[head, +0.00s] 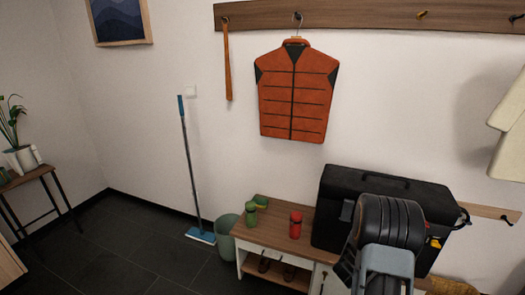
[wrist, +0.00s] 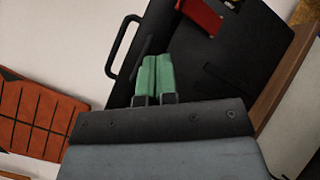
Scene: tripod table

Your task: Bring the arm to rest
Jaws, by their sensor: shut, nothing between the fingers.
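My gripper (wrist: 157,78) shows in the wrist view with its two green fingers closed together, nothing between them. Behind the fingers is a large black case (wrist: 225,75), tilted in this view, with a black handle at its left. I cannot tell the gap between fingertips and case. In the head view the black case (head: 350,190) stands on the right of the wooden bench. My arm rises in front of the case and covers part of it; the fingers cannot be made out there.
An orange vest (head: 295,92) hangs from a wall rail (head: 360,15). A bin (head: 228,233) and a mop (head: 190,165) stand left. Open floor lies at the left.

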